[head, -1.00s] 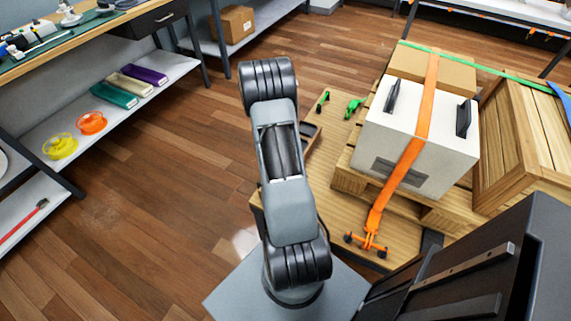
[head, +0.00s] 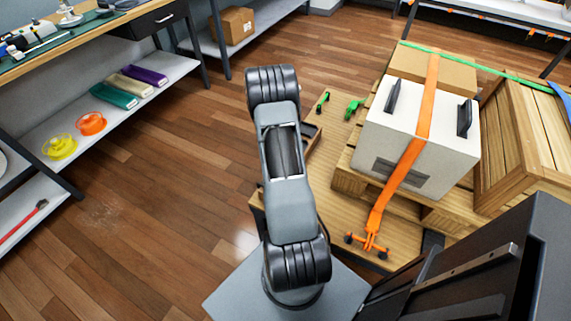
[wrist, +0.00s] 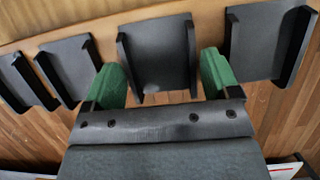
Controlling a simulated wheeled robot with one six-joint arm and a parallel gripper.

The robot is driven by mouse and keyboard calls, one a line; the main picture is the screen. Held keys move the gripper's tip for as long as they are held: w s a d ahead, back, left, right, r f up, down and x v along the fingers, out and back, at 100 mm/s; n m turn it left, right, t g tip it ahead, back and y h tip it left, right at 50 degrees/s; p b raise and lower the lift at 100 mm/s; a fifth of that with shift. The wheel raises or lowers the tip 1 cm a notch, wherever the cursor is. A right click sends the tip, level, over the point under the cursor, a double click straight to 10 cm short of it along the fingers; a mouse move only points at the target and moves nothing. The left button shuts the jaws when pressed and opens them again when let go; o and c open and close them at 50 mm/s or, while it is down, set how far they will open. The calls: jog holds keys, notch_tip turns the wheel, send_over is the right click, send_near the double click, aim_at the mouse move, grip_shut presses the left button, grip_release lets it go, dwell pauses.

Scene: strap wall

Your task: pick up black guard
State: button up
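In the wrist view, several black L-shaped guards stand in a row along a tan wooden surface (wrist: 70,22). The middle black guard (wrist: 158,52) lies ahead of my gripper (wrist: 160,78). My gripper is open, its green finger pads to the left and right of this guard, with a small gap showing on each side. I cannot tell whether the pads are level with it in depth. Another guard (wrist: 262,40) is close to the right finger, and a further one (wrist: 70,68) is left of the left finger. In the head view my arm hides the gripper.
In the head view, a white box (head: 400,140) with an orange strap (head: 408,160) stands on a pallet (head: 430,212), beside a wooden crate (head: 520,145). Small green pieces (head: 354,108) lie on the wooden deck. Shelves stand at the left; the floor (head: 150,170) between is clear.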

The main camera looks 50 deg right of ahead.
jog(key=c, duration=0.6)
jog(key=shift+o, duration=0.2)
jog(key=w+a+r, duration=0.3)
jog(key=w+r, duration=0.5)
jog(key=w, duration=0.5)
jog(key=shift+w+a, duration=0.15)
jog(key=shift+w, duration=0.2)
